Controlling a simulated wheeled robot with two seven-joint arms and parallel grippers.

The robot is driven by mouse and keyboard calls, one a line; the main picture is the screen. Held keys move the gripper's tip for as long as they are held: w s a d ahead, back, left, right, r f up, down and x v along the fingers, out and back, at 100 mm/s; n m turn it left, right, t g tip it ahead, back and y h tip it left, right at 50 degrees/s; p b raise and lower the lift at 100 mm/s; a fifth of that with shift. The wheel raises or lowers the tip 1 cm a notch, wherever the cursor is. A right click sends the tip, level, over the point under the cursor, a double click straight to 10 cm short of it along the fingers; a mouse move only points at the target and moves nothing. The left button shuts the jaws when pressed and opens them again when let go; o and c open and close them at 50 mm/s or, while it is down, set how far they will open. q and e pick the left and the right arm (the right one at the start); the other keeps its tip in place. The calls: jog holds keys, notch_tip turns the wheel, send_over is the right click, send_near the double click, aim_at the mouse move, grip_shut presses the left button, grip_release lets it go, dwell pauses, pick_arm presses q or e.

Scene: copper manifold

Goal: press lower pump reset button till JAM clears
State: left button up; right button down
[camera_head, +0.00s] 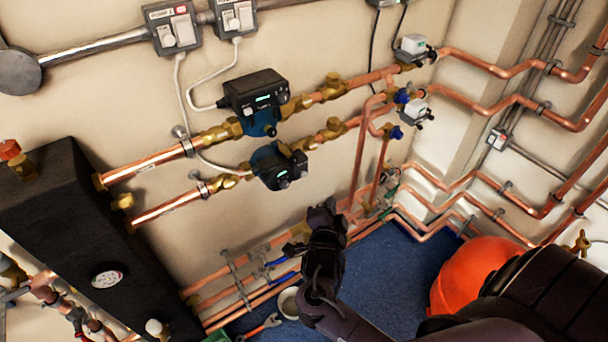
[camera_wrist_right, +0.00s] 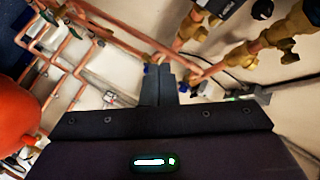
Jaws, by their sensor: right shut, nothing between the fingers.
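The lower pump (camera_head: 278,166) is a dark unit on the lower horizontal copper pipe, with a small lit display and a knob or button on its face. The display text is too small to read, so I cannot tell whether it says JAM. The upper pump (camera_head: 255,98) sits above it with a greenish display. My right gripper (camera_head: 328,205) is below and right of the lower pump, apart from it. In the right wrist view its fingers (camera_wrist_right: 158,70) are together and empty. My left gripper is not visible.
Brass valves (camera_head: 332,88) and copper pipes surround the pumps. Valve actuators (camera_head: 416,45) stand at the right. A black manifold box (camera_head: 85,240) is at left. An orange rounded object (camera_head: 470,270) is near my right arm. Wall switches (camera_head: 172,27) hang above. Blue floor (camera_head: 390,260) lies below.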

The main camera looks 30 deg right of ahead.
aim_at(304, 174)
jog(key=w+b, duration=0.3)
jog(key=w, duration=0.5)
jog(key=shift+w+a, duration=0.3)
jog(key=shift+a, duration=0.05)
dwell(0.9)
jog(key=shift+w, duration=0.1)
dwell(0.8)
jog(key=shift+w+b, duration=0.35)
jog(key=shift+b, duration=0.1)
jog(key=shift+w+a, duration=0.1)
jog(key=shift+w, duration=0.35)
dwell(0.4)
jog(key=shift+s, duration=0.95)
